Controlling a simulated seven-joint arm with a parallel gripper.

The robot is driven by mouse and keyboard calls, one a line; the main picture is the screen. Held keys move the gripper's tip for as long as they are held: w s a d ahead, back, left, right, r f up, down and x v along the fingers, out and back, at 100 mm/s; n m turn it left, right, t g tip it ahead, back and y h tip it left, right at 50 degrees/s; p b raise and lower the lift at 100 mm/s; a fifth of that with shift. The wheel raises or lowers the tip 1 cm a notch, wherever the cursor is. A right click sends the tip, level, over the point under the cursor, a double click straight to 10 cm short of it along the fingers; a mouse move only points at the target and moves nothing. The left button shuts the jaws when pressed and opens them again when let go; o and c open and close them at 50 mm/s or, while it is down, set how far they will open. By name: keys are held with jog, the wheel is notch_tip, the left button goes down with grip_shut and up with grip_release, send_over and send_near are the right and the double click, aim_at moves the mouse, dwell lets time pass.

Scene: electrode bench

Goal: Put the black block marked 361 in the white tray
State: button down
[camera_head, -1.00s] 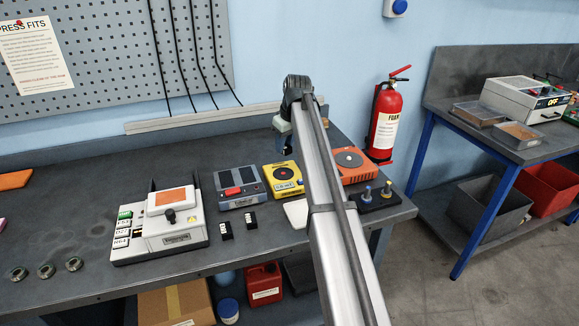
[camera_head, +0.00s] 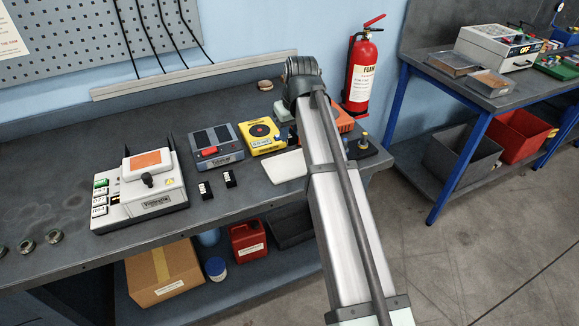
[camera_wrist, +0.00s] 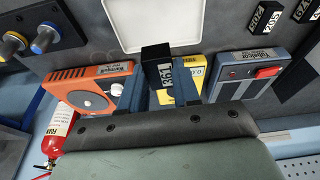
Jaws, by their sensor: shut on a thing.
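In the head view the tray (camera_head: 284,168) lies near the bench's front edge, partly behind my arm. The fingers and the held block are hidden behind my arm in the head view. I cannot tell the block's height above the bench.
Two other black blocks (camera_head: 206,190) (camera_head: 229,179) stand left of the tray. A yellow device (camera_head: 262,136), a blue-grey device (camera_head: 215,146) and an orange device (camera_wrist: 90,90) stand behind. A dark stand with knobs (camera_head: 362,148) is at the right.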

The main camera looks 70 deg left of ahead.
aim_at(293, 141)
jog(key=shift+f, duration=4.95)
jog(key=shift+f, duration=0.15)
jog(key=c, duration=0.8)
grip_release()
jog(key=v, duration=1.2)
